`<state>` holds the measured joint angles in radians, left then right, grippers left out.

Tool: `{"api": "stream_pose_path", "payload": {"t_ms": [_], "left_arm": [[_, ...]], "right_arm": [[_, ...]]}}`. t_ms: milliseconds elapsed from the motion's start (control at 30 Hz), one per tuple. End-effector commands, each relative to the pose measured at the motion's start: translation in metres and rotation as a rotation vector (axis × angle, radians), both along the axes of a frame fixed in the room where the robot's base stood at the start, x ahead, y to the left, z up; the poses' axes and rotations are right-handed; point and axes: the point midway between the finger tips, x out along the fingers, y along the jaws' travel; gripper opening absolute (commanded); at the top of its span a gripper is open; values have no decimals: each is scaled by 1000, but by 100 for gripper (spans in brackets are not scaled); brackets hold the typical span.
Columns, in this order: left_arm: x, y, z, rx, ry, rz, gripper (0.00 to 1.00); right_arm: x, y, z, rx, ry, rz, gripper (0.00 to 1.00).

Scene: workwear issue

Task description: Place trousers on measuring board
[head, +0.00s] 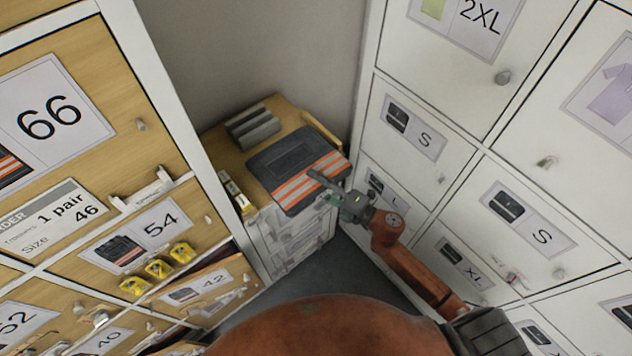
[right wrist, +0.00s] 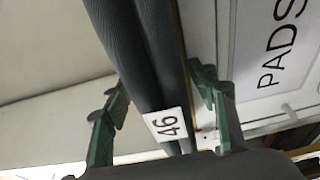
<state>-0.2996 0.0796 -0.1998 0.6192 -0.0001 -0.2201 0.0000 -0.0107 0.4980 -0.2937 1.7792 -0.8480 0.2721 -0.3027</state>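The folded dark grey trousers (head: 284,160), with orange and pale reflective bands, lie flat over the wooden top of a low cabinet in the corner. Their front part reaches the cabinet's front edge. My right gripper (head: 333,190) is at their right front edge. In the right wrist view the fingers of the right gripper (right wrist: 160,85) are spread on either side of the folded edge of the trousers (right wrist: 125,35), which carries a white "46" tag (right wrist: 168,124). Small gaps seem to show beside the fingertips. I cannot clearly make out a measuring board. My left gripper is out of view.
Grey bundles (head: 253,127) lie at the back of the wooden cabinet top (head: 217,140). White lockers (head: 440,75) stand close on the right, wooden lockers (head: 140,75) on the left. An order card (head: 50,217) reads 1 pair, size 46. A "PADS" label (right wrist: 278,45) shows beside the gripper.

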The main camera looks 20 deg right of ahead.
Motion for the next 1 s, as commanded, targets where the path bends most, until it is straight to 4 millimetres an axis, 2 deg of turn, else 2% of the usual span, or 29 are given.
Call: {"api": "stream_pose_path", "payload": {"t_ms": [233,333,800,1000], "left_arm": [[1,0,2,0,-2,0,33],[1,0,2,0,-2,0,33],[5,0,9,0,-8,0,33],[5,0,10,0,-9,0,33]], "right_arm": [[0,0,3,0,-1,0,53],[-7,-6,1,0,1,-1,53],[-82,-58,1,-1,1,-2,53],[-96,-68,1,1,1,-1,53]]}}
